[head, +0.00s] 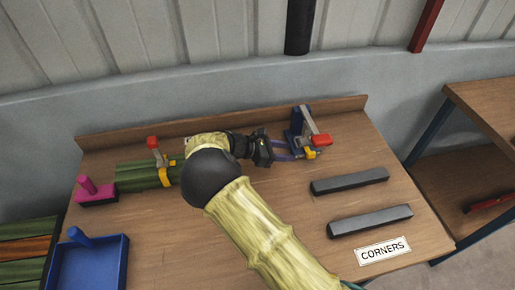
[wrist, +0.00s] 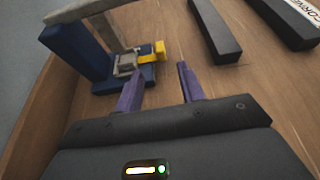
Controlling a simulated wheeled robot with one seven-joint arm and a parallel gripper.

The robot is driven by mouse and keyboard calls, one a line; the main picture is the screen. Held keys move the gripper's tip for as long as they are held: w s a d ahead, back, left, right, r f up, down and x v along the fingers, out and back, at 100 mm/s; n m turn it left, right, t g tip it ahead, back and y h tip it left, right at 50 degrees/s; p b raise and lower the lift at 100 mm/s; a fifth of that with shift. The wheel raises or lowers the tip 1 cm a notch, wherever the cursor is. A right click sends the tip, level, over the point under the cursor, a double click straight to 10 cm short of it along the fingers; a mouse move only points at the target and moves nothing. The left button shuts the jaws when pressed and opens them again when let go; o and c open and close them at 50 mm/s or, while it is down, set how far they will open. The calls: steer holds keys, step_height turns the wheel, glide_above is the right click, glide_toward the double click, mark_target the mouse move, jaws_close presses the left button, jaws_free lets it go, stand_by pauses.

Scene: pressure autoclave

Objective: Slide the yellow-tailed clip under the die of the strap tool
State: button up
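The strap tool (head: 297,128) stands near the back right of the bench, with a blue body, a grey lever and a red handle end. In the wrist view the tool (wrist: 88,50) is at the upper left. The clip's yellow tail (wrist: 158,51) sticks out at the tool's right side, beside a grey metal part (wrist: 126,65) on the blue base. The tail also shows in the head view (head: 310,154). I cannot tell whether the clip is under the die. My gripper (wrist: 160,72) has its purple fingers apart, with nothing between them, just short of the tail.
Two dark bars (head: 349,180) (head: 369,220) lie right of the tool, near a CORNERS label (head: 383,250). A green bundle (head: 137,178) with a yellow band, a pink block (head: 97,191) and a blue tray (head: 91,264) are at the left. The bench's back ledge (head: 235,120) runs behind.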

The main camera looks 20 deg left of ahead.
steer(key=v, duration=1)
